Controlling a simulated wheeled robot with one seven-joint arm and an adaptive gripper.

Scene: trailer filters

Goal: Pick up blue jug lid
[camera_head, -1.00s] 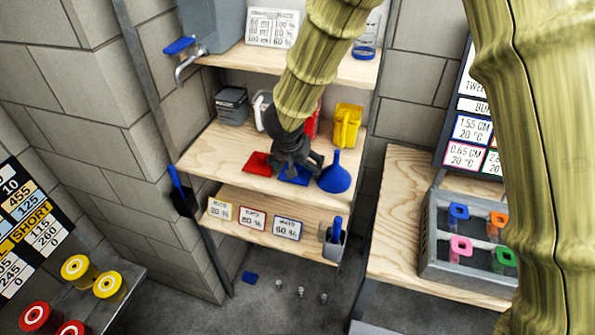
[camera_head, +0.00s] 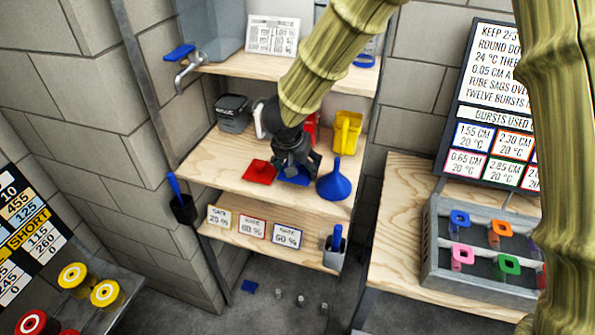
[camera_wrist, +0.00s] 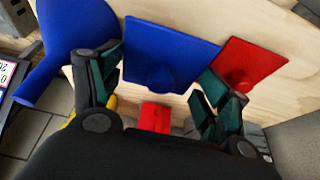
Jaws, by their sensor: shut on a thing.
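The blue jug lid (camera_wrist: 165,52) is a flat square plate with a round bulge, seen in the wrist view between my two fingers. My gripper (camera_wrist: 160,80) is shut on it, with one dark green finger pad at each side. In the head view, my gripper (camera_head: 296,166) is over the middle shelf and hides most of the blue lid (camera_head: 297,179). I cannot tell whether the lid touches the shelf. A red lid (camera_head: 259,172) lies just left of it; it also shows in the wrist view (camera_wrist: 250,64).
A blue funnel (camera_head: 335,184) stands close right of my gripper; it also shows in the wrist view (camera_wrist: 62,45). Behind are a dark tub (camera_head: 232,115) and a yellow jug (camera_head: 347,134). The upper shelf (camera_head: 330,72) hangs above. The front left of the middle shelf (camera_head: 205,160) is clear.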

